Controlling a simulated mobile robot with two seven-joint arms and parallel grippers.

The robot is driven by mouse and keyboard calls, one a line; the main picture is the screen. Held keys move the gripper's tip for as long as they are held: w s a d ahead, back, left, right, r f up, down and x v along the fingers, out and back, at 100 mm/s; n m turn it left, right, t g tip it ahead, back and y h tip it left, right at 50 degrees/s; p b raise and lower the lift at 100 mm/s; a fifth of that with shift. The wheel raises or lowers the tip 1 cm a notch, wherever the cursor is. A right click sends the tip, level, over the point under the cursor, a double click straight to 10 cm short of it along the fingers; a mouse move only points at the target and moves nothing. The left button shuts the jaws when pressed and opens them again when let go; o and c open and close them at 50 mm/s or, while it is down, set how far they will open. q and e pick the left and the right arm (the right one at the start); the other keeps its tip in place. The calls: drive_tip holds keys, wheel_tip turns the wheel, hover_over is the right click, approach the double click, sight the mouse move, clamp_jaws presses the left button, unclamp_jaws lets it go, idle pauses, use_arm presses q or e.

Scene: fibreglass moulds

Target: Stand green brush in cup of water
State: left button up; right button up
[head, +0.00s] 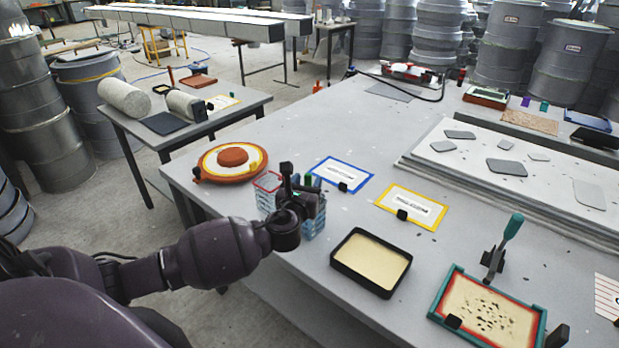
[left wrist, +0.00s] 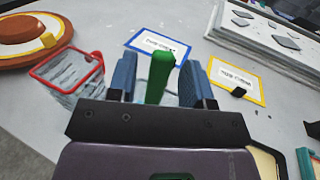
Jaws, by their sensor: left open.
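My left gripper (head: 299,190) is over the near left edge of the work table. It is open, with its two blue fingers on either side of the green brush handle (left wrist: 160,76) in the left wrist view. I cannot tell whether the fingers touch it. A clear red-rimmed cup (head: 266,190) stands just left of the gripper; it also shows in the left wrist view (left wrist: 72,80). A second clear, bluish container (head: 314,224) is under the gripper, mostly hidden. The brush's lower end is hidden, and I cannot tell which cup holds water. My right gripper is out of view.
An orange round mould (head: 228,163) lies left of the cups. A blue-framed card (head: 340,174) and a yellow-framed card (head: 411,206) lie right of them. A black tray (head: 371,261) and a red-and-green framed tray (head: 488,308) are nearer. A green-handled clamp (head: 503,246) stands upright.

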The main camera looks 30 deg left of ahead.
use_arm(q)
drive_tip(key=v, duration=0.9)
drive_tip(key=s+d+f+n+g+h, duration=0.2)
drive_tip(key=s+f+n, duration=0.7)
drive_tip(key=n, duration=0.6)
drive_tip(key=s+d+f+n+g+h, duration=0.3)
drive_tip(key=s+d+f+n, duration=0.2)
drive_tip(key=s+f+n, duration=0.5)
drive_tip(key=shift+s+f+n+g, duration=0.25)
drive_tip(key=shift+f+n, duration=0.2)
drive_tip(key=shift+n, duration=2.85)
drive_tip(key=shift+d, duration=0.15)
